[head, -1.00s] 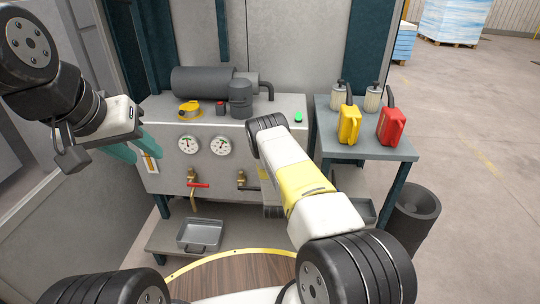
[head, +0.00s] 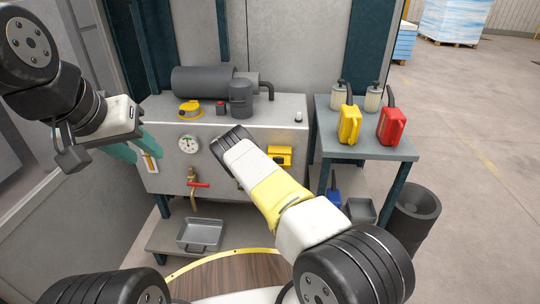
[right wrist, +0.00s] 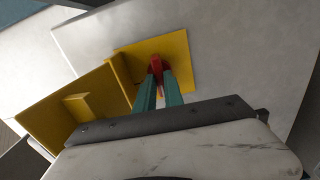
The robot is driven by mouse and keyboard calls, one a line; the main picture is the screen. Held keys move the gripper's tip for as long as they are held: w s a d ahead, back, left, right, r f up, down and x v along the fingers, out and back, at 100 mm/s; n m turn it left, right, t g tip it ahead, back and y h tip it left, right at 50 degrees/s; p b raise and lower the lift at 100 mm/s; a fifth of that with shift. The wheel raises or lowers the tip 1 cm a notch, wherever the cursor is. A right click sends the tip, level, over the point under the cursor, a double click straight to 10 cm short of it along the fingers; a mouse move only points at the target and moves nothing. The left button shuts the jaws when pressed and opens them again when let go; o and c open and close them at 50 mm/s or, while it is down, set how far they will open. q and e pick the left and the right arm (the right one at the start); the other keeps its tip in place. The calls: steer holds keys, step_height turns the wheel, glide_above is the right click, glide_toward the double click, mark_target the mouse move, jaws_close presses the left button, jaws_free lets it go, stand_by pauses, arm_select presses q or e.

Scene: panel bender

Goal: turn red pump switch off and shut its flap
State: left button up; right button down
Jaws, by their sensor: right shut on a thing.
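In the right wrist view the red switch lever (right wrist: 156,63) stands on a yellow plate (right wrist: 180,50). The teal fingers of my right gripper (right wrist: 158,80) are closed on the lever. The yellow flap (right wrist: 95,107) stands open at the left of the plate. In the head view my right arm hides its gripper and the lever; a yellow part of the switch housing (head: 280,152) shows on the cabinet front beside the arm. My left gripper (head: 143,158) is open and empty at the cabinet's left end.
A pale lamp (head: 298,117) sits on the cabinet top (head: 265,105). A gauge (head: 188,144) and a red-handled tap (head: 197,185) are on its front, with a metal tray (head: 200,234) below. A side table (head: 368,150) holds yellow and red cans.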

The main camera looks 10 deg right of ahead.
steer(key=shift+s+f+n, duration=0.1)
steer(key=shift+n, duration=0.2)
steer(key=c, duration=1.4)
jaws_free()
steer(key=shift+c, duration=0.2)
steer(key=v, duration=0.7)
steer(key=shift+s, duration=0.4)
steer(key=shift+a, duration=0.15)
